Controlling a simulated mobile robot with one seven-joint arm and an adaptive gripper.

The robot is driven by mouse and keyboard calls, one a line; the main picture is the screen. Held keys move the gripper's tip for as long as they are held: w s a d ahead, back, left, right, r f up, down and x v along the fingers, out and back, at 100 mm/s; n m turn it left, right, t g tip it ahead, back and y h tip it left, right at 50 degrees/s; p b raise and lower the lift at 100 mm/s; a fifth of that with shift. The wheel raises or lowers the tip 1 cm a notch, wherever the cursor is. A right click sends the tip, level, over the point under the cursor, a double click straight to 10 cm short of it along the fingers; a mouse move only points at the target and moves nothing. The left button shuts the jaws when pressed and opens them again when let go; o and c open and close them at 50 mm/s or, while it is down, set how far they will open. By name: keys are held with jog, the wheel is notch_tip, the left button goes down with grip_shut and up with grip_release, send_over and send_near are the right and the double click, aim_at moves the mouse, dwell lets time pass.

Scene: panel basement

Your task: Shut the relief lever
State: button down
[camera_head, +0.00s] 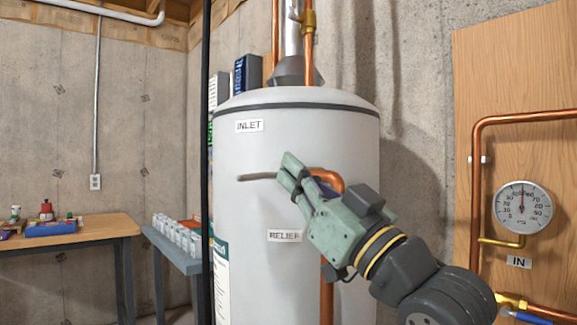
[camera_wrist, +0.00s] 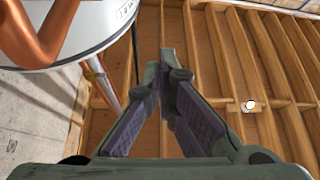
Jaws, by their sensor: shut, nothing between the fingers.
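The relief lever (camera_head: 258,176) shows in the head view as a thin grey-brown bar, lying nearly level and pointing left in front of the white tank (camera_head: 240,205). Its right end is hidden behind my gripper. My gripper (camera_head: 288,164) is shut and empty, with its fingertips at the lever's right part; I cannot tell whether they touch it. A copper pipe (camera_head: 328,178) bends down just right of the fingers. The RELIEF label (camera_head: 285,236) is below. In the wrist view, my gripper (camera_wrist: 166,56) has its tips together and the lever does not show.
The INLET label (camera_head: 249,126) is higher on the tank. A pressure gauge (camera_head: 523,209) and copper piping are on a wooden panel (camera_head: 500,80) at right. A black vertical pole (camera_head: 205,130) stands left of the tank. A workbench (camera_head: 100,228) is farther left.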

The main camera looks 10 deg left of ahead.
jog(key=shift+w+d, duration=0.1)
jog(key=shift+d, duration=0.35)
jog(key=shift+r, duration=0.1)
notch_tip(320, 180, up, 5)
jog(key=p, duration=0.3)
send_over(259, 177)
jog(key=s+d, duration=0.2)
jog(key=s, duration=0.1)
jog(key=shift+w+a+f, duration=0.15)
jog(key=shift+w+f, duration=0.05)
jog(key=shift+f, duration=0.8)
jog(key=shift+w+a+f, duration=0.1)
jog(key=shift+w+f, duration=0.1)
jog(key=shift+f, duration=0.75)
